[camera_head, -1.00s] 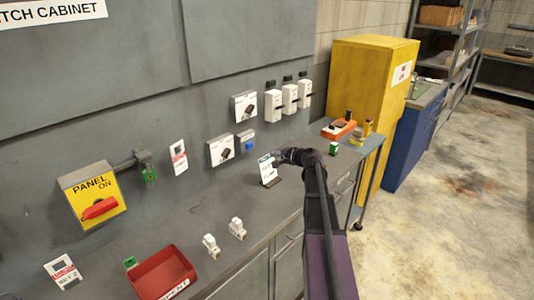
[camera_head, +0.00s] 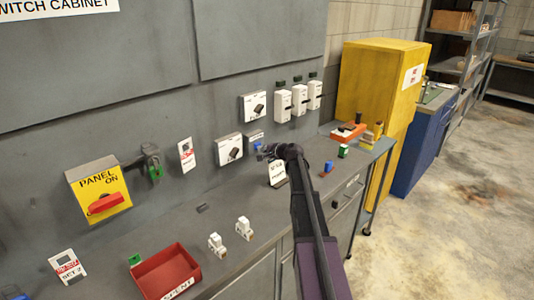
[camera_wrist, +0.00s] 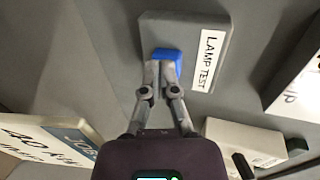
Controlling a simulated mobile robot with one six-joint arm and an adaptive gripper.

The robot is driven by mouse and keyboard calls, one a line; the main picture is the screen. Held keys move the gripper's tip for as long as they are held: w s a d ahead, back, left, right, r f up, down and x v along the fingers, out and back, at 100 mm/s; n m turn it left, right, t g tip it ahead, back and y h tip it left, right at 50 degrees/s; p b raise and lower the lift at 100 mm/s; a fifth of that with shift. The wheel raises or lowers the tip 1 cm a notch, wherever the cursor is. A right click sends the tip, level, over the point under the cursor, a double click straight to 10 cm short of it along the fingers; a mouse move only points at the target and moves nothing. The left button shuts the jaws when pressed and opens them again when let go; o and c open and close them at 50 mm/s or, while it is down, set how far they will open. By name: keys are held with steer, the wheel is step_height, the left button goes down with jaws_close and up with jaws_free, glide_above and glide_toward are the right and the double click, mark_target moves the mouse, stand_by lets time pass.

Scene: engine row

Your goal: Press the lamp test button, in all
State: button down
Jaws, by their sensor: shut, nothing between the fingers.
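The lamp test box (camera_wrist: 200,35) is grey with a white LAMP TEST label (camera_wrist: 208,60) in the wrist view. Its blue button (camera_wrist: 166,53) sticks out beside the label. My gripper (camera_wrist: 161,66) is shut and empty, with its fingertips at the button and covering part of it. They look to touch it, but I cannot tell whether it is pushed in. In the head view the box (camera_head: 254,135) is on the wall above the bench, and my gripper (camera_head: 262,153) is right at the blue button (camera_head: 258,145).
White switch boxes (camera_head: 229,149) are on the wall around the lamp test box. A white card (camera_head: 277,173) stands on the bench just below my gripper. A red tray (camera_head: 167,270) and small white parts (camera_head: 217,245) are nearer. A yellow cabinet (camera_head: 380,85) stands beyond.

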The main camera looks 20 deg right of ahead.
steer(key=shift+w+a, duration=0.1)
steer(key=shift+w, duration=0.25)
steer(key=shift+w+a+r, duration=0.1)
steer(key=shift+w+a, duration=0.1)
steer(key=shift+w, duration=0.3)
steer(key=shift+w+a+r, duration=0.1)
steer(key=shift+w+a, duration=0.1)
steer(key=shift+w, duration=0.25)
steer(key=shift+s+d+f, duration=0.15)
steer(key=shift+s+d, duration=0.05)
steer(key=shift+s, duration=0.45)
steer(key=p+v, duration=0.3)
steer(key=v, duration=1)
steer(key=shift+s+f, duration=0.25)
steer(key=shift+f, duration=0.05)
